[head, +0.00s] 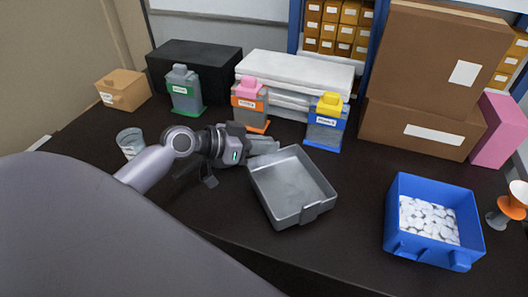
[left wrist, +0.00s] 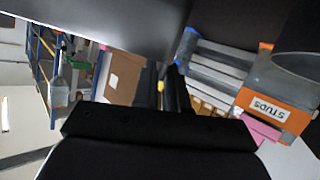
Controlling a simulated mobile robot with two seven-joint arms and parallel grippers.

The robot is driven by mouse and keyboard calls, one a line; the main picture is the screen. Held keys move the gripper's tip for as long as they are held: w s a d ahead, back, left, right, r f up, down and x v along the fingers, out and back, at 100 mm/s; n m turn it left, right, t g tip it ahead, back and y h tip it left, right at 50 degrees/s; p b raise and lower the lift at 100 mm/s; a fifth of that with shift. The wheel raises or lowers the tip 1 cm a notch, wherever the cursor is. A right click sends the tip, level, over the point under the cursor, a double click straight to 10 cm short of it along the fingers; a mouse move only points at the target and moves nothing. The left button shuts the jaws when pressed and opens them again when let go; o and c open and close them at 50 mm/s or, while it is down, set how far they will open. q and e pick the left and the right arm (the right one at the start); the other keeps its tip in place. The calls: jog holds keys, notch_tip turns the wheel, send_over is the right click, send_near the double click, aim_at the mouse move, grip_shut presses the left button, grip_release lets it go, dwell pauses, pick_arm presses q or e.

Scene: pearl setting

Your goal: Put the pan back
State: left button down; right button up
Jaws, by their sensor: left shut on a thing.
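The pan (head: 290,178) is a grey, shallow, empty rectangular tray, in the middle of the head view. It sits slightly turned, with a small tab on its near side. I cannot tell whether it rests on the table or is just above it. My left gripper (head: 264,146) comes in from the left and is shut on the pan at its far left edge. In the left wrist view, a large grey surface that looks like the pan (left wrist: 130,25) fills the top, and the dark gripper fingers (left wrist: 170,95) reach up to it. My right gripper is not in view.
A blue bin (head: 398,238) of white pieces stands right of the pan. Behind stand green (head: 183,92), orange (head: 250,104) and blue (head: 324,124) based dispensers. A clear cup (head: 130,142) is by my left arm. Brown boxes (head: 420,125) stand back right. Dark table is clear between pan and bin.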

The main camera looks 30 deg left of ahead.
pick_arm(q)
notch_tip(320, 180, down, 2)
jog(key=shift+f, duration=0.1)
jog(key=shift+f, duration=0.1)
jog(key=c, duration=1.2)
grip_release()
jog(key=shift+o, duration=0.2)
